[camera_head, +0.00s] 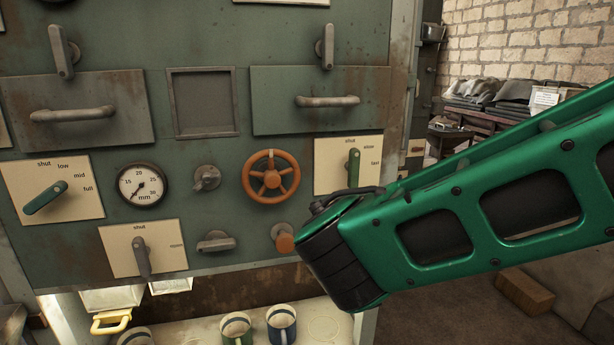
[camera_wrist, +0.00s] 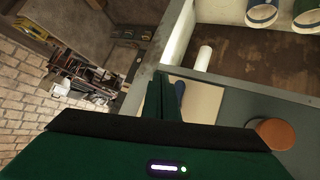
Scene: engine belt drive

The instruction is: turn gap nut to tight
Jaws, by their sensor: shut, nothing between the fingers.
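No part of the panel carries a readable gap nut label. A small grey knob (camera_head: 206,178) sits between the round mm gauge (camera_head: 142,185) and the orange handwheel (camera_head: 271,177). A second grey knob (camera_head: 215,241) sits below it, beside an orange round knob (camera_head: 283,238). I cannot tell which is the gap nut. My gripper (camera_wrist: 163,97) is shut and empty in the wrist view, its fingers near the cream plate (camera_wrist: 203,99) with a dark lever. In the head view the fingers are hidden behind my green arm.
The slow/fast plate (camera_head: 335,178) with its green lever is close to my wrist. Other levers and two drawer handles stick out of the panel (camera_head: 120,230). Cups (camera_head: 282,325) stand on a shelf below. A brick wall (camera_head: 530,42) is behind at the right.

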